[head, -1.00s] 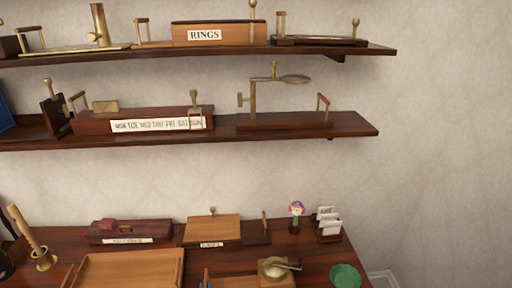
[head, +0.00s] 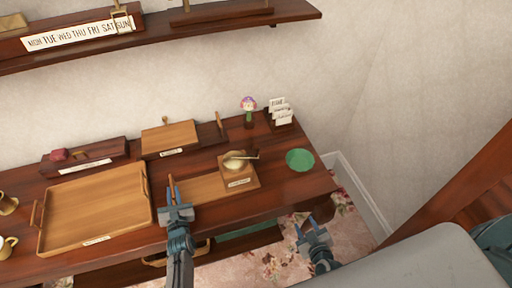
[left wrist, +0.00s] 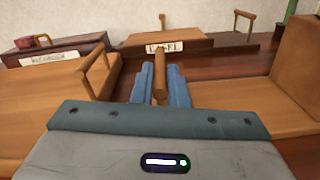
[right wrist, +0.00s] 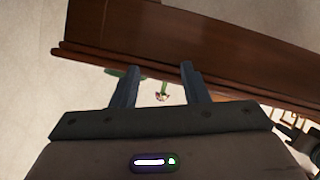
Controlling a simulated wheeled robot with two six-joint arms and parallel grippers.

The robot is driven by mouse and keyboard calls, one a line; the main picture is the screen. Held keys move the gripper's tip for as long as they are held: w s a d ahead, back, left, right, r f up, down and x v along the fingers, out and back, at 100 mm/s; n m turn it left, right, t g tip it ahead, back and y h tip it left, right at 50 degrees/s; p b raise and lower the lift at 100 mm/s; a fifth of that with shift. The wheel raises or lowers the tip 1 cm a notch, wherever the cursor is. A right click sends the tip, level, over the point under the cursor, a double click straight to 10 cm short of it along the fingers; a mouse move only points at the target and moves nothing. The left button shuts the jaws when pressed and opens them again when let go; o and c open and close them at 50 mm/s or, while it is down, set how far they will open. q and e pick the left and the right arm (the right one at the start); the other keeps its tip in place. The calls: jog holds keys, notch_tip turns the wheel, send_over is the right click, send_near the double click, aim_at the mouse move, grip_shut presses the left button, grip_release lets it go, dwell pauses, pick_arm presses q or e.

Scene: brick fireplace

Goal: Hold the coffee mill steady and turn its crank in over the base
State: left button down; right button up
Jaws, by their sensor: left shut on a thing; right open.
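The coffee mill (head: 238,178) is a wooden box with a brass dome on top, standing on a flat wooden base board (head: 195,189) on the desk. Its crank (head: 246,156) lies across the dome, with its outer end toward the box's right edge. My left gripper (head: 174,194) is shut on an upright wooden handle (left wrist: 160,80) at the left end of the board. The mill's box shows at the right of the left wrist view (left wrist: 300,65). My right gripper (head: 312,230) is open and empty in front of the desk's right end, apart from the mill.
A green bowl (head: 300,160) stands right of the mill. A flower figure (head: 248,108) and a card holder (head: 280,113) stand behind. A large wooden tray (head: 95,208) lies to the left. The desk's front edge (right wrist: 200,75) crosses the right wrist view.

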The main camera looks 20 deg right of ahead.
jog(key=w+a+r+t+y, duration=0.2)
jog(key=w+a+r+y, duration=0.15)
jog(key=w+r, duration=0.6)
jog(key=t+y, duration=0.2)
jog(key=y, duration=0.1)
send_near(258, 150)
jog(key=x, duration=1.1)
jog(key=shift+w+f, duration=0.1)
jog(key=shift+h, duration=0.35)
grip_shut()
